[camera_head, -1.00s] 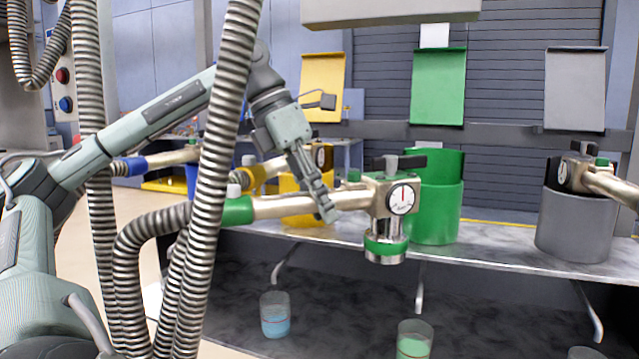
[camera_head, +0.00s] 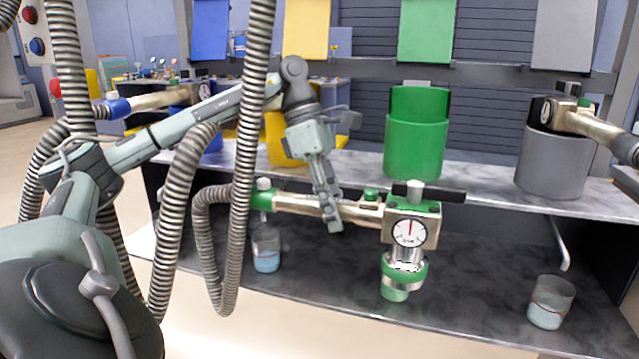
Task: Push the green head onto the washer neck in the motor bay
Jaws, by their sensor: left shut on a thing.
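The green head (camera_head: 408,232) has a metal body, a round dial, a black lever and a green-ringed nozzle pointing down. My left gripper (camera_head: 331,218) is shut on the head's metal handle, left of the dial. A clear cup-like neck with green liquid (camera_head: 394,294) shows just under the nozzle in the dark bay. The nozzle hides its upper part, so I cannot tell whether they touch. Two other clear necks with bluish liquid stand in the bay, one at left (camera_head: 266,256) and one at right (camera_head: 550,302). No label shows which is the washer neck. My right gripper is out of view.
A green holster (camera_head: 415,150) stands empty on the grey ledge behind. A grey holster (camera_head: 553,165) at right holds another metal head (camera_head: 566,113). A yellow holster (camera_head: 280,140) is partly behind my left arm. Ribbed hoses (camera_head: 240,160) hang across the left side.

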